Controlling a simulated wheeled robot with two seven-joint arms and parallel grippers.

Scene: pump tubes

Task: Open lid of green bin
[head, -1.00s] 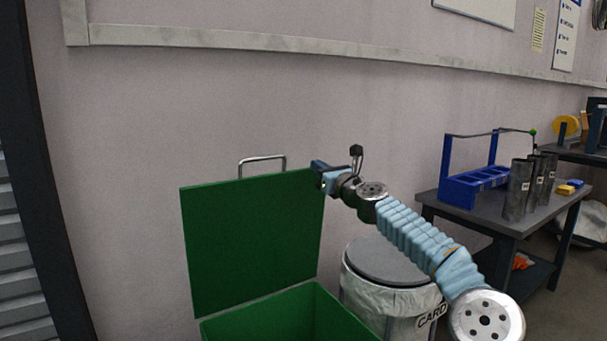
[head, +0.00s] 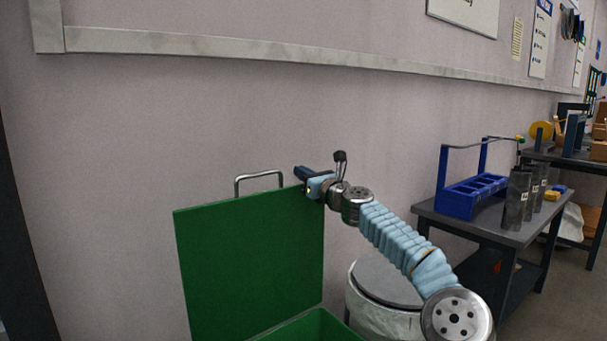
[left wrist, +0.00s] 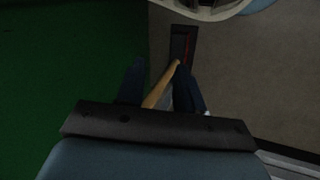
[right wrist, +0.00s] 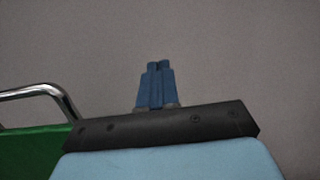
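The green bin's lid (head: 250,265) stands raised, nearly upright, in the head view, with a metal handle (head: 258,181) at its top edge. A strip of the green bin body (head: 312,328) shows below it; the rest is cut off. My right gripper (head: 302,174) is at the lid's top right corner; I cannot tell if it touches. In the right wrist view its fingers (right wrist: 156,84) are together and empty, with the handle (right wrist: 40,92) and green lid (right wrist: 35,150) to the left. My left gripper (left wrist: 160,85) is open, beside a green surface at left; the head view does not show it.
A lidded round bin (head: 388,285) stands right of the green bin. A dark table (head: 475,229) holds a blue rack (head: 470,198) and dark cylinders (head: 518,200). The wall is behind. A tan strip (left wrist: 162,84) shows between the left fingers; its distance is unclear.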

